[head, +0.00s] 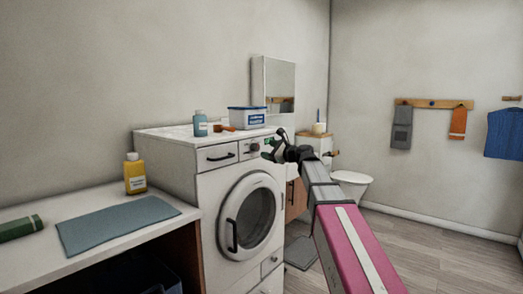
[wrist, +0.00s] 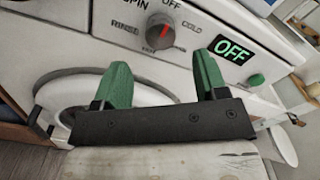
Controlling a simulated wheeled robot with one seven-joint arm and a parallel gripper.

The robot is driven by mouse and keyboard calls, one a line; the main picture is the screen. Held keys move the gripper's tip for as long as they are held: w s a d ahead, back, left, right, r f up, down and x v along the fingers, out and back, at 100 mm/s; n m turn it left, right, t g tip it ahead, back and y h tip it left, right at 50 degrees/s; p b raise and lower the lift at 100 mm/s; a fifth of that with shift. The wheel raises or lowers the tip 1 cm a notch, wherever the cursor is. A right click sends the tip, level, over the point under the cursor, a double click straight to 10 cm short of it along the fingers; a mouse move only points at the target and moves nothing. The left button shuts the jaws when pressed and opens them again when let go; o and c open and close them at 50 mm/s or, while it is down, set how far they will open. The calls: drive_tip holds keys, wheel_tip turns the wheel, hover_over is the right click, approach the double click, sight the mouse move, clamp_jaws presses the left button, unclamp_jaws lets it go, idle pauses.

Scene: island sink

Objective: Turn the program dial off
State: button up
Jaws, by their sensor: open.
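The program dial (wrist: 165,32) is a round grey knob with a red mark on the washing machine's white front panel. Labels SPIN, OFF, COLD and RINSE ring it, and one lower label is too small to read surely. Which label the red mark points to is hard to tell. In the head view the dial (head: 255,147) is small, just left of my gripper (head: 273,147). In the wrist view my gripper (wrist: 162,66) is open and empty, its green fingers apart, with the dial above the gap between them. The fingers do not appear to touch it.
A lit display (wrist: 234,50) reads OFF in green, with a green button (wrist: 256,79) beside it. The washing machine's round door (head: 250,212) is below. A blue bottle (head: 200,124), an orange scoop (head: 224,127) and a tub (head: 246,117) stand on top.

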drive_tip(key=v, duration=0.4)
drive_tip(key=s+d+f+n+g+h, duration=0.1)
drive_tip(key=s+f+n+g+h, duration=0.15)
drive_tip(key=f, duration=0.75)
drive_tip(key=s+d+f+n+g+h, duration=0.1)
drive_tip(key=s+d+f+n+h, duration=0.15)
drive_tip(key=f, duration=0.75)
drive_tip(key=s+f+n+g+h, duration=0.1)
drive_tip(key=s+f+n+g, duration=0.15)
drive_tip(key=f, duration=0.65)
drive_tip(key=s+d+f+n+g+h, duration=0.2)
drive_tip(key=s+d+f+n+h, duration=0.2)
drive_tip(key=s+f, duration=0.6)
drive_tip(key=s+d+f+n+g+h, duration=0.3)
drive_tip(key=s+d+f+n, duration=0.4)
drive_tip(key=s+f, duration=0.3)
wheel_tip(320, 180, down, 2)
drive_tip(key=shift+d+f+h, duration=0.2)
drive_tip(key=shift+d+h, duration=0.15)
drive_tip(key=shift+h, duration=0.25)
